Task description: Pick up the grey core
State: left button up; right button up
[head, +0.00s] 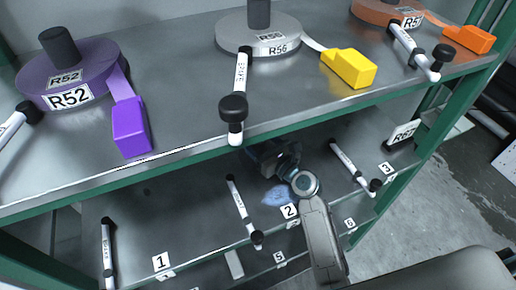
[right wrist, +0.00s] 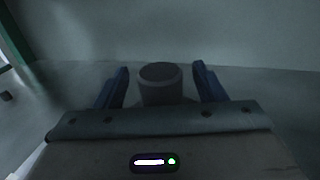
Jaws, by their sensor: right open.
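A dark grey core (right wrist: 160,88), a short upright cylinder, stands between the two dark blue fingers of my right gripper (right wrist: 161,76) in the right wrist view. The fingers are apart, with a gap visible on each side of the core. In the head view my right gripper (head: 268,158) reaches in under the upper shelf, over bay 2 of the lower shelf. The upper shelf's edge and my gripper hide the core there. My left gripper is not in view.
The upper shelf (head: 180,117) overhangs my right gripper; it carries purple (head: 95,75), grey (head: 232,38) and orange (head: 375,12) reels. White divider rods (head: 240,208) split the lower shelf (head: 175,215). A blue stain (head: 277,197) lies beside my arm. A green post (head: 425,140) stands right.

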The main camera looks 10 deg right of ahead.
jog(key=shift+w, duration=0.15)
jog(key=c, duration=1.1)
jog(key=shift+r, duration=0.1)
